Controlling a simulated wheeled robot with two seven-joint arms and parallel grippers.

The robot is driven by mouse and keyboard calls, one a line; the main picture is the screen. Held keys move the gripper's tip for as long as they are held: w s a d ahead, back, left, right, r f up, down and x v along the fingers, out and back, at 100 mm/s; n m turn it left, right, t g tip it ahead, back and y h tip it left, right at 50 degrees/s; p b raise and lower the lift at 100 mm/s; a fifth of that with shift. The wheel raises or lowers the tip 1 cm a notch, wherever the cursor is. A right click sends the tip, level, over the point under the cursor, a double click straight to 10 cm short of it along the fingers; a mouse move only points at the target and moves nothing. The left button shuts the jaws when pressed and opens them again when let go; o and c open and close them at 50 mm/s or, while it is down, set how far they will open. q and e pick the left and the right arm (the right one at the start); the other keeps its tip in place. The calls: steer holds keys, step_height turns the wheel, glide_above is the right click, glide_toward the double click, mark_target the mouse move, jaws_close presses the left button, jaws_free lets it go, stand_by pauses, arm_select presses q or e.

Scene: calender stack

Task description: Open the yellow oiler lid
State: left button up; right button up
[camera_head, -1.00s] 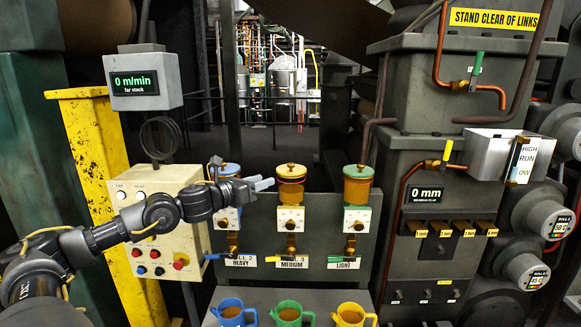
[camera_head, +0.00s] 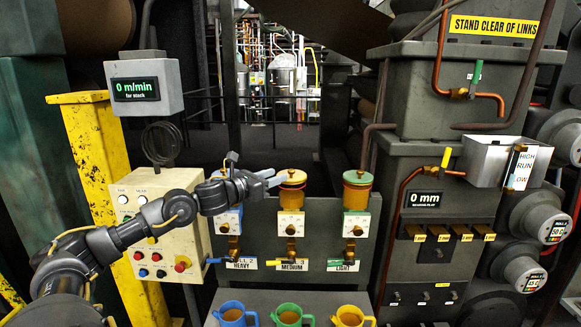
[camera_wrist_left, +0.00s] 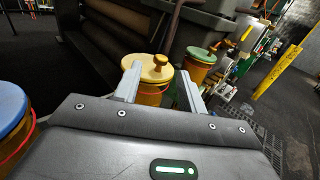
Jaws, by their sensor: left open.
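The middle oiler has a yellow lid (camera_head: 292,176) with a small knob on top and an amber body. The lid sits on it. It also shows ahead of the gripper in the left wrist view (camera_wrist_left: 147,73), its knob standing up. My left gripper (camera_head: 277,178) is open and empty, just left of the lid in the head view. In the left wrist view its fingers (camera_wrist_left: 158,71) point toward the lid; the left finger overlaps the lid's left edge, the right finger is clear of it. I cannot tell whether anything touches. My right gripper is not in view.
A blue-lidded oiler (camera_wrist_left: 12,108) stands to the left, partly behind my gripper in the head view. A green-lidded oiler (camera_head: 357,179) stands to the right. Blue, green and yellow mugs (camera_head: 290,314) stand below. A cream control box (camera_head: 160,225) is beneath my left arm.

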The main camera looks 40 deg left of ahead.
mark_target(291, 170)
arm_select(q)
steer(key=w+p, duration=0.1)
steer(key=w, duration=0.1)
steer(key=w+p, duration=0.1)
steer(key=w, duration=0.1)
steer(key=w+d+p, duration=0.1)
steer(key=w, duration=0.1)
steer(key=shift+r, duration=0.2)
steer(key=shift+w+d+f, duration=0.1)
steer(key=shift+w+f, duration=0.05)
steer(key=shift+w, duration=0.45)
steer(key=shift+c, duration=0.3)
jaws_close()
